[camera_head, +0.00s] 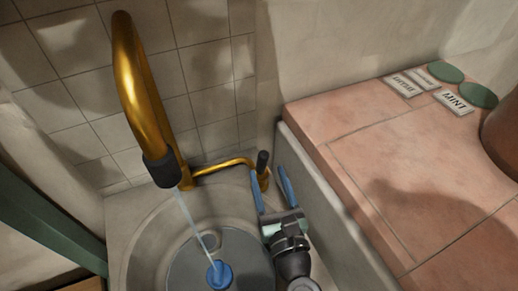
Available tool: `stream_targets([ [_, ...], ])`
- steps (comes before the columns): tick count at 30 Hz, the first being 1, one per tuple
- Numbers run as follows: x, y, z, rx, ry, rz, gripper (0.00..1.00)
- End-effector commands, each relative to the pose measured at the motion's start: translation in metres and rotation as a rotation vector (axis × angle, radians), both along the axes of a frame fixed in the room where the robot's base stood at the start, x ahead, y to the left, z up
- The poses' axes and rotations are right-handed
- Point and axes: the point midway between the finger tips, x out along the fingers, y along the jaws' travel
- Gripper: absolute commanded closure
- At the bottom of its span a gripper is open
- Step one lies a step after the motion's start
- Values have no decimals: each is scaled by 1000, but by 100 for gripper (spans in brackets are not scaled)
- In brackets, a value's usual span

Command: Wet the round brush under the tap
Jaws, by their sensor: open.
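The gold tap (142,85) arches over the grey basin (150,230), with a dark nozzle (163,169). A thin stream of water (195,222) falls from it onto a small blue round thing (219,275) in the basin. I cannot tell whether this is the brush or a part of the sink; no bristles show. My gripper (271,186) has two blue fingers, open, over the basin's right rim. The tap's side lever (225,166) ends in a dark knob (262,162) close to the fingertips. No brush shows between the fingers.
A pink tiled counter (380,160) stands right of the basin, mostly bare. At its back lie lettered cards (457,103) and green discs (446,71). A brown rounded object (503,134) is at the right edge. A tiled wall (80,100) rises behind the tap.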

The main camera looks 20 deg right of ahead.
Motion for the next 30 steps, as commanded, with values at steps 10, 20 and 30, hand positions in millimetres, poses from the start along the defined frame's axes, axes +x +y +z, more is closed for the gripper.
stream_targets([
  [10,62,-10,1,-3,-2,2,39],
  [20,85,-13,0,-2,1,2,39],
  [30,85,-13,0,-2,1,2,55],
])
